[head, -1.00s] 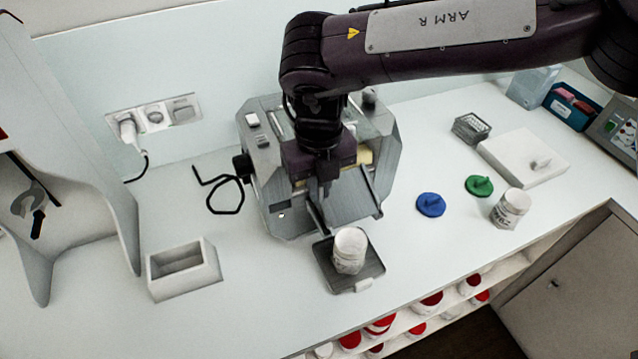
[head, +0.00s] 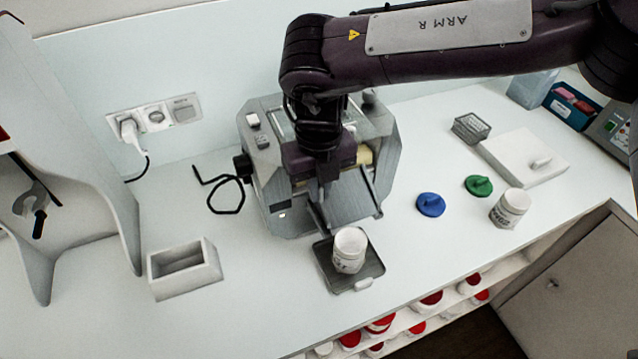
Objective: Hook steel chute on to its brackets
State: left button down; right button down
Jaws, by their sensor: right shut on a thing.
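The steel chute (head: 352,204) is a grey, flat, sloping piece at the front of the mill (head: 287,222). My right gripper (head: 322,196) comes down from above in front of the mill and is shut on the chute near its left edge. The chute's lower end is just above and behind the white jar (head: 349,252). The brackets are hidden behind my gripper and the chute, so I cannot tell whether the chute touches them. My left gripper is not in view.
The open jar stands on a dark square tray (head: 330,277). A white open box (head: 184,269) is at left. Blue (head: 431,205) and green (head: 479,186) lids and another jar (head: 509,208) lie right. A black cable (head: 222,209) is left of the mill.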

jog(key=shift+f, duration=0.65)
dwell(1.4)
jog(key=c, duration=1.5)
grip_release()
jog(key=shift+o, duration=0.2)
jog(key=shift+b, duration=0.3)
jog(key=shift+r, duration=0.45)
notch_tip(320, 180, up, 7)
jog(key=shift+f+b, duration=0.1)
jog(key=shift+b, duration=0.9)
